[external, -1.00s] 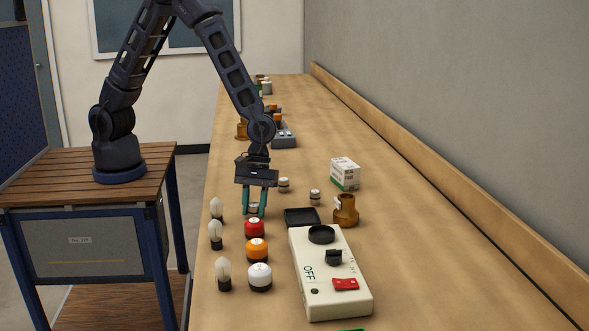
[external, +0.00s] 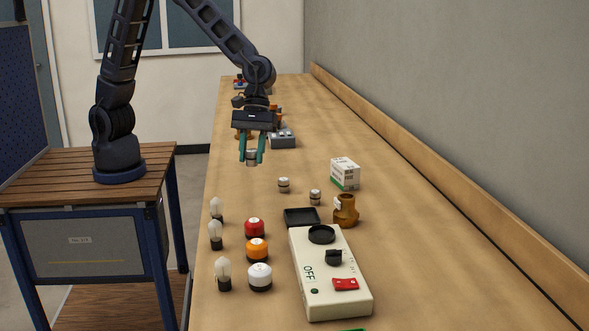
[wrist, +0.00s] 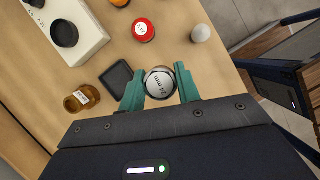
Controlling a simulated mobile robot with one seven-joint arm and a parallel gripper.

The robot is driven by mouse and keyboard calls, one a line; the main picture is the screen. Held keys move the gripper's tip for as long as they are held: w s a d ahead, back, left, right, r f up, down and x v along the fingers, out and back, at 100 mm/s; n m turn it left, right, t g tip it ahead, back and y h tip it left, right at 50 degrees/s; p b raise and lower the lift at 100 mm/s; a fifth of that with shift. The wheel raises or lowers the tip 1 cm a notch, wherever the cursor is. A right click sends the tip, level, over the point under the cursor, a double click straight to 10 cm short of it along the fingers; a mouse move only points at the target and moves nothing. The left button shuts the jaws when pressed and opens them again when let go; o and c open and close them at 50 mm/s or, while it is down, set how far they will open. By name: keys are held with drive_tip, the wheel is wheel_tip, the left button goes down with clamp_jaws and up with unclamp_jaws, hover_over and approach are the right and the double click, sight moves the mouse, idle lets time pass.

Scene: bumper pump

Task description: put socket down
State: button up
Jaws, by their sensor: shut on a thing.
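My gripper (external: 251,157) has green fingers and is shut on a small silver socket (wrist: 160,84). The socket's round face reads "24mm" in the wrist view. In the external view the held socket (external: 252,157) hangs between the fingertips, and it seems to be above the table, clear of other things. Two similar small silver sockets stand on the table below and to the right of the gripper, one nearer (external: 315,197) and one farther (external: 284,185).
The wooden table (external: 420,240) holds a black tray (external: 301,217), a brown jar (external: 346,210), a white box (external: 345,173), and a cream OFF panel (external: 325,285). Red (external: 254,228), orange (external: 257,250) and white (external: 260,277) buttons and several bulbs stand at left. A grey box (external: 282,138) lies behind the gripper.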

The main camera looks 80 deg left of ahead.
wheel_tip(320, 180, up, 4)
drive_tip(key=shift+f, duration=0.1)
drive_tip(key=shift+w+a+r, duration=0.1)
drive_tip(key=shift+w+r, duration=0.1)
drive_tip(key=shift+r, duration=0.05)
drive_tip(key=w+a+r+n+t, duration=0.1)
drive_tip(key=w+a+r+n, duration=0.15)
drive_tip(key=w, duration=0.55)
drive_tip(key=w+a+r+n, duration=0.15)
drive_tip(key=w+a, duration=0.25)
drive_tip(key=w, duration=0.4)
wheel_tip(320, 180, up, 3)
drive_tip(key=n+t, duration=0.1)
drive_tip(key=n, duration=0.1)
hover_over(347, 165)
drive_tip(key=a, duration=0.2)
wheel_tip(347, 165, down, 19)
drive_tip(key=shift+d+f, duration=0.1)
drive_tip(key=shift+d, duration=0.05)
drive_tip(key=o, duration=1)
drive_tip(key=shift+f, duration=0.1)
drive_tip(key=shift+o, duration=0.2)
